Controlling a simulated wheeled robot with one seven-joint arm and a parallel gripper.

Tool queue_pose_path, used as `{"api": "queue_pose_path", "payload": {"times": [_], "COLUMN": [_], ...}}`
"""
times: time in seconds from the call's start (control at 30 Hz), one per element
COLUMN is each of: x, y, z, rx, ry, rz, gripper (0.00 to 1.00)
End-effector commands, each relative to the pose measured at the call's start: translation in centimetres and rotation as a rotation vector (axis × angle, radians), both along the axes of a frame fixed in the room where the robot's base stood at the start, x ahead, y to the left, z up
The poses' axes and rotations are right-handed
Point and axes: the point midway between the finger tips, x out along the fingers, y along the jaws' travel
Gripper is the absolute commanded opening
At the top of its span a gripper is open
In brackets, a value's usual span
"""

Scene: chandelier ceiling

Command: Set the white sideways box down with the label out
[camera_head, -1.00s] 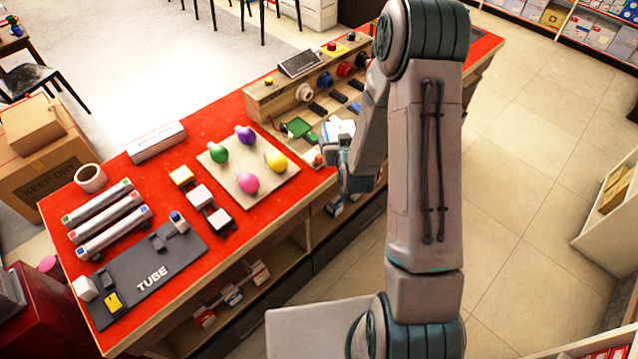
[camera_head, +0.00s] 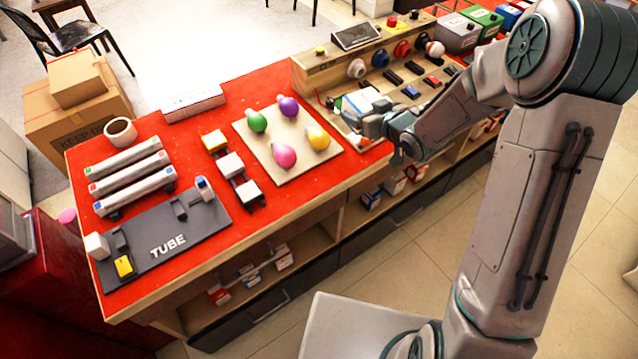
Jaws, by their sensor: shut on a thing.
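My gripper (camera_head: 366,122) is shut on a white box (camera_head: 360,101), which shows just beyond its fingers. The gripper and box are over the right part of the red counter (camera_head: 250,90), to the right of the board with bulbs. My fingers and wrist hide part of the box. I cannot tell which way its label faces, or whether it touches the counter. Other small white boxes with red or blue parts lie on the shelf under the counter, at the left (camera_head: 283,257) and at the right (camera_head: 371,199).
A board (camera_head: 270,146) with several coloured bulbs lies left of my gripper. A wooden control panel (camera_head: 320,75) with knobs stands behind it. A grey TUBE tray (camera_head: 195,232) and a long white box (camera_head: 193,103) are farther left. Red surface is bare near the counter's front.

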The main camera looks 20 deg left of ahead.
Motion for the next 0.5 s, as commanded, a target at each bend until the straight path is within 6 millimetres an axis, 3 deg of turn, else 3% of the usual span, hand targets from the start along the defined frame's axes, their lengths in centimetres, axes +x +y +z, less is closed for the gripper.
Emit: {"api": "queue_pose_path", "payload": {"times": [0.27,0.5], "x": [-1.4,-5.7], "y": [3.1,5.8], "z": [-0.7,-3.6], "rx": [0.000,0.000], "ry": [0.002,0.007], "rz": [0.112,0.119], "gripper": [0.52,0.52]}}
